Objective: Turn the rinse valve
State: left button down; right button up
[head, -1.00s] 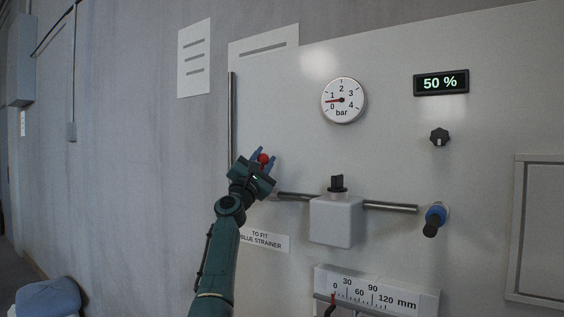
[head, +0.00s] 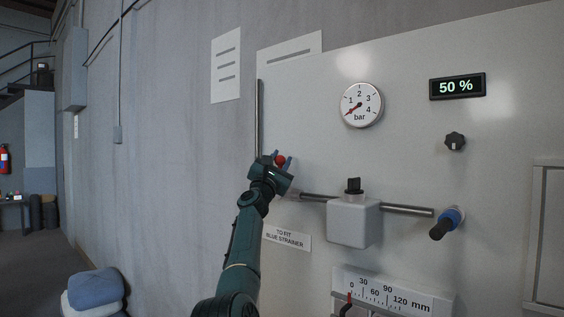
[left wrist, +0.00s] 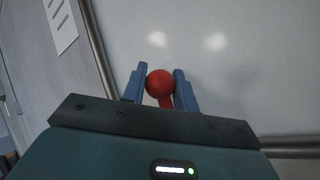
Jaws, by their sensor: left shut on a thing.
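A red ball-tipped lever (head: 281,160) sits at the left part of the light panel, above the left end of the metal pipe. I take it as the rinse valve's handle; no label on it is readable. My left gripper (head: 279,157) is around the ball, one blue finger on each side. The left wrist view shows the red ball (left wrist: 160,83) between the fingers, with a short red stem below it. My left gripper's hand hides the lever's base in the head view. My right gripper is not in view.
A pressure gauge (head: 361,105) reads near 0 bar. A display (head: 457,86) shows 50 % above a black knob (head: 455,141). A white box (head: 353,222) with a black knob sits on the pipe. A blue-collared handle (head: 447,222) and a mm scale (head: 391,290) are lower right.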

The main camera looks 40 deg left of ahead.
pick_arm(q)
jog(key=shift+a, duration=0.1)
jog(key=c, duration=1.1)
grip_release()
jog(key=shift+s+f, duration=0.35)
jog(key=v, duration=1.2)
jog(key=shift+s+d+r, duration=0.1)
jog(key=shift+s+d, duration=0.05)
jog(key=shift+d, duration=0.05)
